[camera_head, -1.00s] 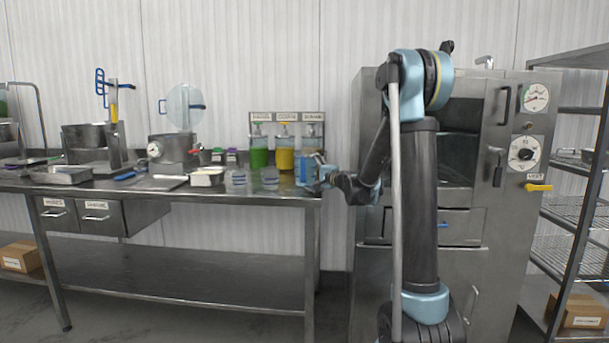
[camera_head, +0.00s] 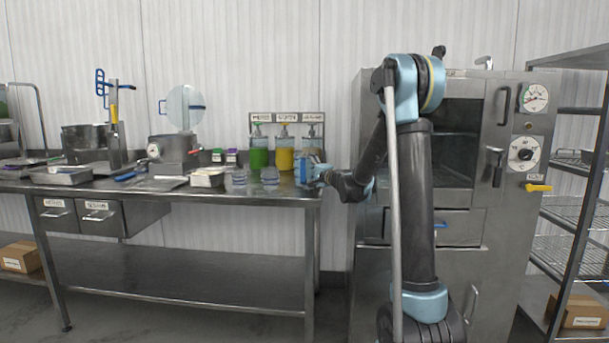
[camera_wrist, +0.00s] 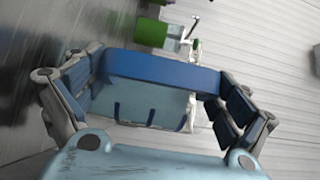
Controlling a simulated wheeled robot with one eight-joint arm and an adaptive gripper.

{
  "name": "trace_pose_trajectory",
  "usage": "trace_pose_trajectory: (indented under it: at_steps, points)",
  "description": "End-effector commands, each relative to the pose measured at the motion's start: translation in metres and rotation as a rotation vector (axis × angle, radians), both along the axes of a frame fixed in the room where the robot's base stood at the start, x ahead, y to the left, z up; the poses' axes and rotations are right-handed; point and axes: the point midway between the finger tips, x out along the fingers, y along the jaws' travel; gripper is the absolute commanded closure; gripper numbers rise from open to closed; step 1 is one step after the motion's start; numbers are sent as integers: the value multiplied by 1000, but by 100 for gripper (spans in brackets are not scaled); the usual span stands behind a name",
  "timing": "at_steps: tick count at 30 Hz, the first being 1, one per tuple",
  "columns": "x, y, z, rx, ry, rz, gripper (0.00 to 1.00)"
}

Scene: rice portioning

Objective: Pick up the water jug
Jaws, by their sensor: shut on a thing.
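The water jug (camera_wrist: 150,95) shows in the wrist view as a clear, pale blue body with a dark blue band along its upper edge. It sits between the finger pads of my gripper (camera_wrist: 155,108), which is shut on it. In the head view the jug (camera_head: 300,169) is at the right end of the steel table, mostly overlapped by my gripper (camera_head: 313,172). I cannot tell whether its base is touching the table.
Pump bottles with green (camera_head: 258,154) and yellow (camera_head: 284,156) contents stand just left of the jug. Small clear cups (camera_head: 270,175) and a white tray (camera_head: 207,178) are farther left on the table (camera_head: 215,196). A steel cabinet (camera_head: 460,270) stands to the right, beyond a gap.

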Motion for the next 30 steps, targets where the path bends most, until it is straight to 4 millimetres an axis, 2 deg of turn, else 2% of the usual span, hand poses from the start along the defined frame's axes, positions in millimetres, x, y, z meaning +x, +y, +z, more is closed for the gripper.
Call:
trace_pose_trajectory:
  at_steps: [14, 30]
  points:
    - [0, 0, 12, -1, 0, 0, 72]
    - [0, 0, 55, -1, -1, 0, 72]
